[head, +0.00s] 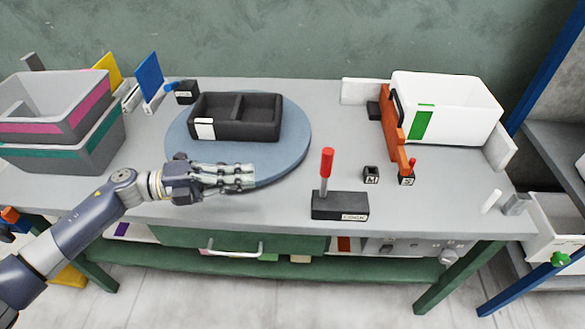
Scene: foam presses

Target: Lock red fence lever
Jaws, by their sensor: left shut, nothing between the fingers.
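A lever with a red grip (327,161) stands nearly upright on a black base (340,206) at the front edge of the table. The base has a white label that seems to read LOCK. An orange-red fence bar (391,125) runs along the left side of a white bin (452,102). My left gripper (253,178) is shut and empty over the front rim of the blue-grey round turntable (298,130), left of the lever and apart from it. My right gripper is out of view.
A black divided tray (235,117) sits on the turntable. Small black blocks (371,174) marked M and S (407,178) stand right of the lever. Stacked grey bins (62,120) fill the left end. Table between turntable and fence is clear.

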